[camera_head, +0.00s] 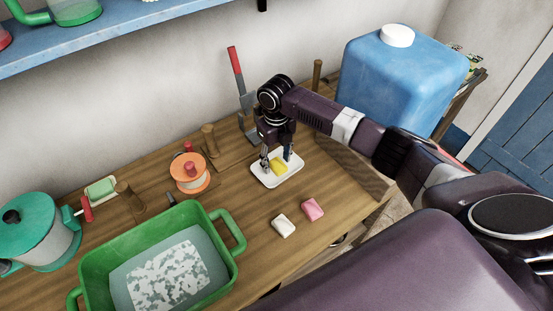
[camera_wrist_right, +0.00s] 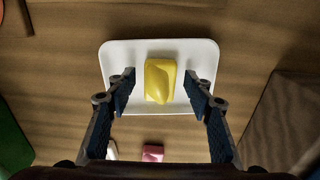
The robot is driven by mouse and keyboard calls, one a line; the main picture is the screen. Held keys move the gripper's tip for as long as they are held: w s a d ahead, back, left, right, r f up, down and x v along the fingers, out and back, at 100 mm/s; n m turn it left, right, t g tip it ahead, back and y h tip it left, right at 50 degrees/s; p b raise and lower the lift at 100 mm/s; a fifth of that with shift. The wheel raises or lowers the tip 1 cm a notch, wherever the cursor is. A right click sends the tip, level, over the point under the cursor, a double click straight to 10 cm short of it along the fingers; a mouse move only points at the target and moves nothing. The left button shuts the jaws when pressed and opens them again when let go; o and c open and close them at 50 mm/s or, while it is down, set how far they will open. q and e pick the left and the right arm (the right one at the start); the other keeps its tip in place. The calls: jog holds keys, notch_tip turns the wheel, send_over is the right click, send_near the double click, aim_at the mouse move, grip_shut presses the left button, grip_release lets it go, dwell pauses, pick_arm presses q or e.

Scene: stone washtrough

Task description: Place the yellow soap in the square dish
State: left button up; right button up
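The yellow soap (camera_head: 278,165) lies in the white square dish (camera_head: 262,178) on the wooden table. In the right wrist view the soap (camera_wrist_right: 160,80) sits near the middle of the dish (camera_wrist_right: 118,62), inside its rim. My right gripper (camera_head: 277,159) points down over the dish. Its fingers (camera_wrist_right: 160,88) are open, one on each side of the soap, with a visible gap to it on both sides. My left gripper is not in view.
A white soap (camera_head: 284,226) and a pink soap (camera_head: 312,209) lie on the table in front of the dish. A green tub (camera_head: 100,262) stands at left, an orange spool (camera_head: 189,172) beyond it. A blue jug (camera_head: 400,75) stands behind my right arm.

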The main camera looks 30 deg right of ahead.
aim_at(276, 161)
jog(key=shift+r, duration=0.3)
notch_tip(276, 161, up, 12)
jog(key=b, duration=0.1)
jog(key=shift+b, duration=0.3)
jog(key=shift+f, duration=0.15)
